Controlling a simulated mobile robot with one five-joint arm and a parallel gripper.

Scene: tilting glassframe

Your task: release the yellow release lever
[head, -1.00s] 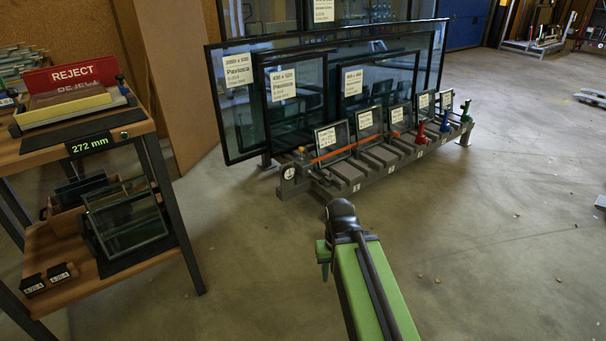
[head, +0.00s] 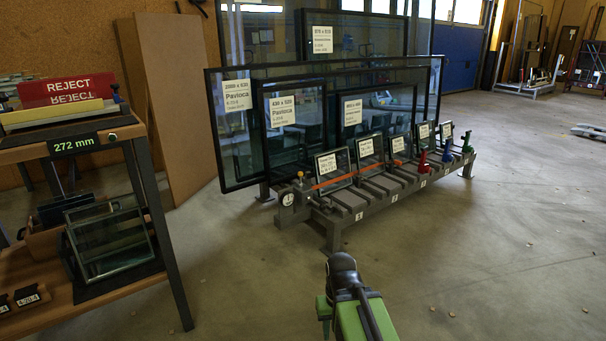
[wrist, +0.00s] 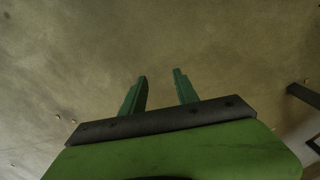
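A small yellowish knob (head: 300,175) stands at the near left end of the glass rack (head: 340,222), just above a round white gauge (head: 287,198). It is too small to tell whether it is the release lever. A red lever (head: 423,160), a blue lever (head: 447,149) and a green lever (head: 466,141) stand along the rack's right part. My gripper (wrist: 160,76) is open and empty, its two green fingers apart over bare floor. In the head view my arm is low in the middle, in front of the rack and apart from it.
Framed glass panes (head: 230,130) with paper labels stand on the rack; an orange strap (head: 333,182) crosses the smaller ones. A shelf cart (head: 160,225) with a REJECT sign (head: 68,88) stands at the left. The concrete floor (head: 500,250) is clear in front and right.

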